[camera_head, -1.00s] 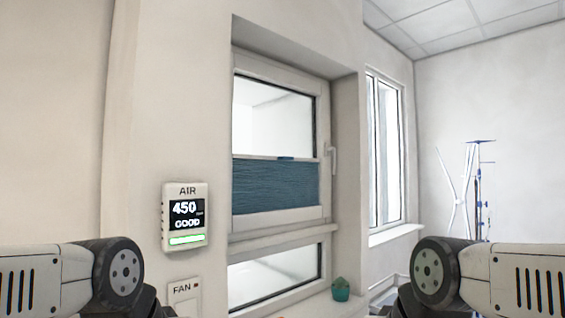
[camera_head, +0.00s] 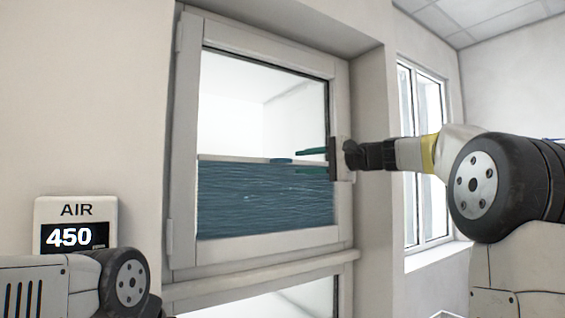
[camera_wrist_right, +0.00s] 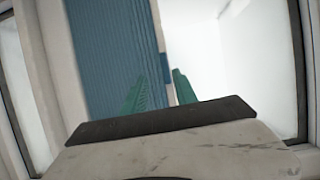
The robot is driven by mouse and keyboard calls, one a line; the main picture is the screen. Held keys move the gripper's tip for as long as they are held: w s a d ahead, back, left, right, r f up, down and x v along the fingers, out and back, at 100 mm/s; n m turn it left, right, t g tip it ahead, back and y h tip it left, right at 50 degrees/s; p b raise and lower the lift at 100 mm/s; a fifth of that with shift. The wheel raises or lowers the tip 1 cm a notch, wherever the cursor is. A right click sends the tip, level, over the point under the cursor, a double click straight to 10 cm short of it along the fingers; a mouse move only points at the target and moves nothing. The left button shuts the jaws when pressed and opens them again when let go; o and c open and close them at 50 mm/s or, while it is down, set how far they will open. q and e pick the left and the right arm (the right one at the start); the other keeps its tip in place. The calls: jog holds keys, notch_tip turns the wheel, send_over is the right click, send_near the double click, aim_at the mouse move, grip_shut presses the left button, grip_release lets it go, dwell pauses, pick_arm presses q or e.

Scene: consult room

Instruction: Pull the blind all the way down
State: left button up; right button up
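The blind (camera_head: 265,200) is dark blue and covers the lower half of the upper window pane; clear glass shows above it. Its pale top rail (camera_head: 225,158) carries a small teal tab (camera_head: 281,161) near the middle. My right gripper (camera_head: 298,160) comes in from the right with its two green fingers apart, one above the other. They point at the tab from its right, at about rail height, with a small gap left. The right wrist view shows the blind (camera_wrist_right: 108,50) and the open fingers (camera_wrist_right: 158,76) near the rail edge. My left gripper is out of view.
The window frame (camera_head: 186,150) surrounds the pane, and my right wrist is close to its right side. An air monitor (camera_head: 75,210) reading 450 is on the wall at left. Another window (camera_head: 425,150) is at right.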

aim_at(286, 160)
jog(key=shift+w+a+r, duration=0.1)
jog(key=shift+w+r, duration=0.25)
jog(key=x, duration=0.7)
jog(key=shift+w+a+r, duration=0.1)
jog(key=shift+a+r, duration=0.1)
grip_shut()
dwell(0.9)
